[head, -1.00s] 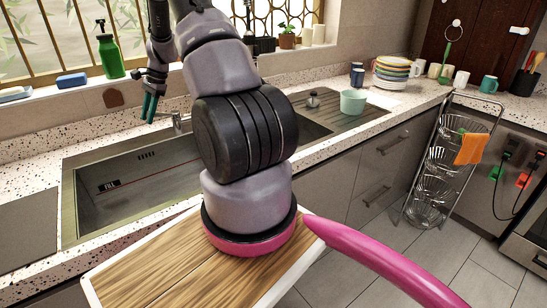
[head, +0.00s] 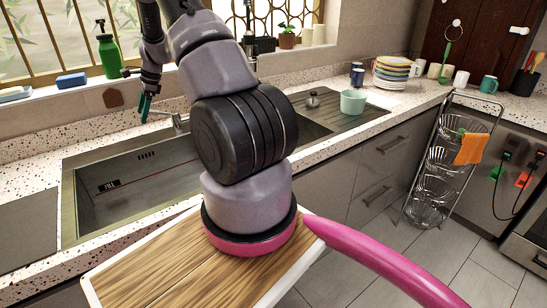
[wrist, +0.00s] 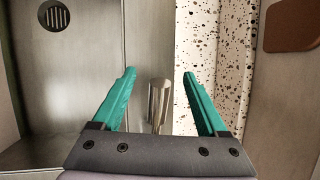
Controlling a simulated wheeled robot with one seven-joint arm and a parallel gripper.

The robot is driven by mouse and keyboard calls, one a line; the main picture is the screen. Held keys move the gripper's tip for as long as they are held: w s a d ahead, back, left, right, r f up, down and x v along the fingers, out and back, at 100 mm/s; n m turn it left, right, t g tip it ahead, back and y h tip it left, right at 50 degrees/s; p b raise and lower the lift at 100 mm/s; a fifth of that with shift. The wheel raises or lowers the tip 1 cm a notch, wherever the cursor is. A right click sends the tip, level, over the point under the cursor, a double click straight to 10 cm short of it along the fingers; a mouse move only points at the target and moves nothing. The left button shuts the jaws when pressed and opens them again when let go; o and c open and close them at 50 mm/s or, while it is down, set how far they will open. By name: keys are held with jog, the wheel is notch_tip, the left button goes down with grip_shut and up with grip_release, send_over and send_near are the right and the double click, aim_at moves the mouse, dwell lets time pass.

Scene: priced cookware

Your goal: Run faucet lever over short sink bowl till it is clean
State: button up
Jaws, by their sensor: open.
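The metal faucet (head: 178,121) stands at the back edge of the sink, partly hidden behind my arm in the head view. In the wrist view its metal lever (wrist: 158,101) shows between my fingers, with space on both sides. My gripper (head: 146,108) has teal fingers and is open and empty, just left of the faucet. In the wrist view the open gripper (wrist: 159,72) points toward the counter and sink. The sink bowl (head: 125,185) is a grey steel basin; its right part is hidden by my arm. I cannot tell whether it is dirty.
A green soap bottle (head: 110,52) and a blue sponge (head: 71,81) are on the window ledge. A teal pot (head: 353,101) stands on the drainboard right of the sink. Plates (head: 392,72) are stacked farther right. A wire rack (head: 437,160) stands on the floor.

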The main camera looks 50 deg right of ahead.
jog(key=v, duration=0.7)
dwell(0.3)
jog(key=v, duration=1.1)
jog(key=s+a+r+n, duration=0.3)
jog(key=s+a+r, duration=0.2)
jog(key=r, duration=0.2)
jog(key=s+a+r+n+t, duration=0.1)
jog(key=s+a+r+n, duration=0.5)
jog(key=s, duration=0.4)
jog(key=s+a+n+t+h, duration=0.1)
jog(key=s+n, duration=0.3)
jog(key=s, duration=0.5)
jog(key=s+a+r+n+t, duration=0.1)
jog(key=s+a+n+t, duration=0.1)
jog(key=s, duration=0.8)
jog(key=a+n, duration=0.1)
jog(key=a, duration=0.1)
jog(key=shift+s+a+r+n+h, duration=0.25)
jog(key=shift+s+a+n+h, duration=0.05)
jog(key=shift+a+n+h, duration=0.1)
